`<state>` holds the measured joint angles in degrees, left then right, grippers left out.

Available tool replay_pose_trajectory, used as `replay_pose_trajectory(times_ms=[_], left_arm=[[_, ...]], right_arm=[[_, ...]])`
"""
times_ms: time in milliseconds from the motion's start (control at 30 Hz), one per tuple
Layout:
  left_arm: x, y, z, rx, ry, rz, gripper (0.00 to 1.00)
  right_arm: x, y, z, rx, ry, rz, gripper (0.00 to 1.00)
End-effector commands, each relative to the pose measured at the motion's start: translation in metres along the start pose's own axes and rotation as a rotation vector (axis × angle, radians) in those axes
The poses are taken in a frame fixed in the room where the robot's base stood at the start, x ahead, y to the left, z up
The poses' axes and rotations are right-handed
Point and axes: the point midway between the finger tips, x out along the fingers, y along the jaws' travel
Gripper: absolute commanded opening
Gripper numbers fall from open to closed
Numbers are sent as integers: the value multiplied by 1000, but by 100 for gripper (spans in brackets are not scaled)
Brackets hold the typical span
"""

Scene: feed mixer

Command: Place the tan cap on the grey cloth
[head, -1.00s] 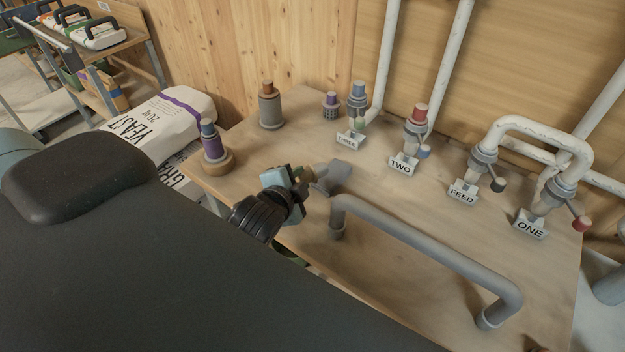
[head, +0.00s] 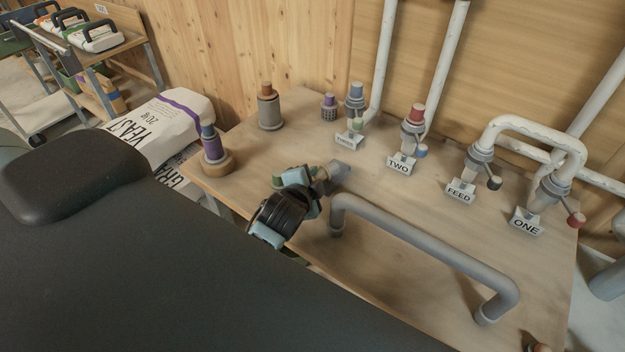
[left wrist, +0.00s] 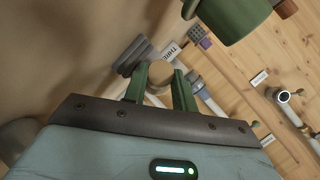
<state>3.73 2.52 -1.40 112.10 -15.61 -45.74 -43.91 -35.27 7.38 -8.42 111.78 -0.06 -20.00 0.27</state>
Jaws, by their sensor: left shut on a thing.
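My left gripper (head: 318,180) is over the near left part of the wooden table in the head view. In the left wrist view its green fingers (left wrist: 160,88) are closed on the tan cap (left wrist: 160,72), whose round face shows between them. In the head view the cap is mostly hidden by the gripper. A grey piece (head: 336,174) lies just beyond the fingertips. I cannot tell for sure whether it is the grey cloth, or whether the cap touches it. My right gripper is not in view.
A grey bent pipe (head: 425,240) stands on the table right of the gripper. Pipes with labels such as TWO (head: 400,165) line the back. A large green cylinder (left wrist: 228,14) is close in the wrist view.

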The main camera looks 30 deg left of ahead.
Motion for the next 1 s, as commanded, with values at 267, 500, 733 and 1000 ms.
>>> replay_pose_trajectory(times_ms=[267,500,733,1000], left_arm=[[2,6,4,1,-6,8,0],[5,14,8,1,-10,14,0],[6,19,10,1,-13,21,31],[4,16,8,1,-12,22,36]], right_arm=[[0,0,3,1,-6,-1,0],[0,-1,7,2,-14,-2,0],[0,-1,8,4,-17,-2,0],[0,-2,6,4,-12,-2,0]])
